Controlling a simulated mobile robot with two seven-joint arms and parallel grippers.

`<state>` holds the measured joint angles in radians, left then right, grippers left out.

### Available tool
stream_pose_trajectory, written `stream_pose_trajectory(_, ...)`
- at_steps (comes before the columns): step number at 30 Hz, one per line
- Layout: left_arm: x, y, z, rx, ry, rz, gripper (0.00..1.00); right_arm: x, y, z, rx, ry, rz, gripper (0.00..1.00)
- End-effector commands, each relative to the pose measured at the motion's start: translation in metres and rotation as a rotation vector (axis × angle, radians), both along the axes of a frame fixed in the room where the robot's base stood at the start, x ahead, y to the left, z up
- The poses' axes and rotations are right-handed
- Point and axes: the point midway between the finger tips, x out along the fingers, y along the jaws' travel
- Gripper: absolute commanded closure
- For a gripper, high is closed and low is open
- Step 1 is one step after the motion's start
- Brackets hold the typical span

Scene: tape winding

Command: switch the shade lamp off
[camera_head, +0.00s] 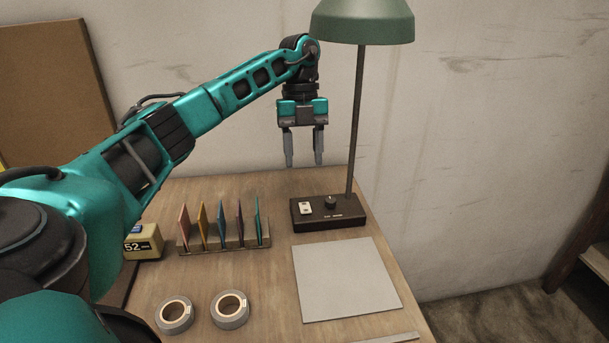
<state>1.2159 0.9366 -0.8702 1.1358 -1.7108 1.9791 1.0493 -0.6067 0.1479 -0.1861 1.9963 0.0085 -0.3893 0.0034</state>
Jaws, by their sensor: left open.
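The shade lamp has a green shade (362,24) at the top, a thin dark pole and a dark base (345,213) at the back right of the table. On the base are a small white switch (305,208) at the left and a black knob (331,201) near the middle. I cannot tell the switch's position or whether the lamp is lit. My left gripper (304,163) is open and empty, pointing down above and a little behind the left part of the base, apart from it. My right gripper is not in view.
A rack (225,244) with several coloured cards stands left of the base. A grey mat (347,281) lies in front. Two tape rolls (175,315) (230,309) lie front left. A yellowish box reading 52 (143,241) is at the left. The table (270,285) ends at the right.

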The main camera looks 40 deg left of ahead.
Motion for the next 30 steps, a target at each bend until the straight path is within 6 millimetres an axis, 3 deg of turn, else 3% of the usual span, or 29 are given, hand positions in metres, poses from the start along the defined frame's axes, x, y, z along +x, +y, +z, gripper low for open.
stream_pose_trajectory(3,0.003,0.003,0.019,0.0,0.0,0.0,0.49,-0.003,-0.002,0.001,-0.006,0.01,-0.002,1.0)
stream_pose_trajectory(7,0.004,0.005,0.026,0.0,0.001,-0.001,0.49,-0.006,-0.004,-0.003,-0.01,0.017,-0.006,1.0)
stream_pose_trajectory(30,0.004,0.006,0.027,0.0,0.001,-0.001,0.49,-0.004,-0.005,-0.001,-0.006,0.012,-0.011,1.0)
